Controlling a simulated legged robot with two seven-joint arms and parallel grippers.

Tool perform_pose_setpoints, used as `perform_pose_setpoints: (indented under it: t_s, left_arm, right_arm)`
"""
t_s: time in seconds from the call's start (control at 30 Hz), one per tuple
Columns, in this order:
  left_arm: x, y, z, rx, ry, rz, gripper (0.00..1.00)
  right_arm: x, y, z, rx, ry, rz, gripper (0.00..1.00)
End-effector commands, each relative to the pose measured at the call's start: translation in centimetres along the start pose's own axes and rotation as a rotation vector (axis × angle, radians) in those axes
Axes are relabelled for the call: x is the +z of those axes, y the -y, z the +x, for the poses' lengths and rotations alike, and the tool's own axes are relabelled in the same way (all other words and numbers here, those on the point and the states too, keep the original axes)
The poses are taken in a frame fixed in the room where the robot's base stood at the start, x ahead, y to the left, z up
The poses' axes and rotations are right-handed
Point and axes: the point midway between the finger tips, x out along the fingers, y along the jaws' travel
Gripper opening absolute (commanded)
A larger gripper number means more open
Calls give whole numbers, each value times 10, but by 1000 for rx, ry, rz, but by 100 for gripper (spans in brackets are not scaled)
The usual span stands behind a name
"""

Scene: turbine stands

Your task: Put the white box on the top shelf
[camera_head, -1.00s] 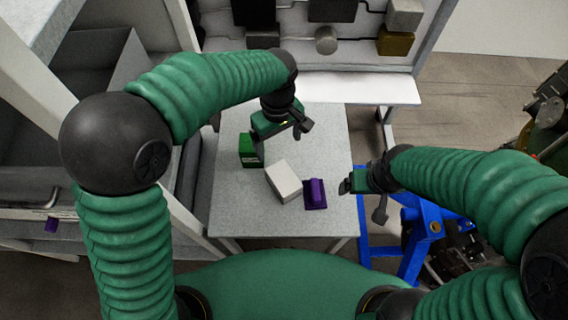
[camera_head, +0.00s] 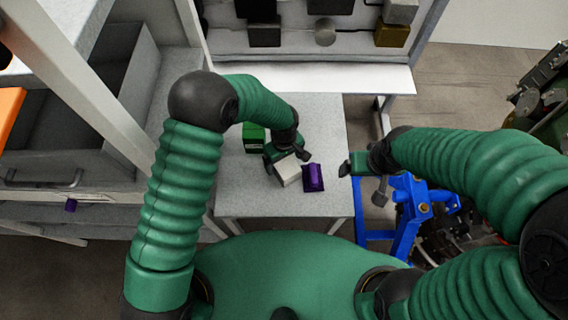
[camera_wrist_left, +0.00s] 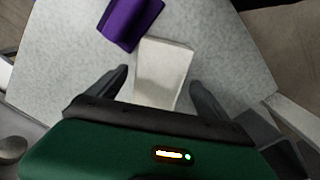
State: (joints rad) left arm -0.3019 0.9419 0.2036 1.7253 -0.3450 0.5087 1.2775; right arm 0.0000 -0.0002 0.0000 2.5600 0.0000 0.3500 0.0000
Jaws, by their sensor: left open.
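The white box (camera_head: 288,173) sits on a small grey table (camera_head: 240,183), left of a purple block (camera_head: 314,178). My left gripper (camera_head: 288,158) is right above the box's far side and covers part of it. In the left wrist view its two fingers (camera_wrist_left: 160,90) are apart, one on each side of the white box (camera_wrist_left: 163,62), with gaps visible; it is not gripped. My right gripper (camera_head: 364,182) is empty beyond the table's right edge, its fingers apart. A grey shelf unit (camera_head: 110,125) with a high top surface (camera_head: 55,42) stands at the left.
A green box (camera_head: 254,138) stands behind the left gripper. A white ledge (camera_head: 335,78) with a panel of dark, grey and gold boxes is at the back. A blue stand (camera_head: 408,215) is right of the table. An orange object (camera_head: 8,110) shows at the far left.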

Motion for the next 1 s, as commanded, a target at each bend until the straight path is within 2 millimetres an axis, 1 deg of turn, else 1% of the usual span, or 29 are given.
perform_pose_setpoints:
  t_s: [0.1,0.63,0.67,0.87,1.0]
  left_arm:
    - [-1,0,1,-1,1,0,88]
    - [0,0,0,1,0,0,18]
    - [0,-1,-1,1,0,0,16]
    - [0,-1,0,1,0,-1,16]
    - [-1,-1,-5,2,-1,-2,16]
  right_arm:
    - [0,0,1,0,0,0,85]
    - [0,0,1,0,0,0,85]
    - [0,0,1,0,0,0,85]
    - [0,0,1,0,0,0,85]
    - [1,0,6,0,0,0,85]
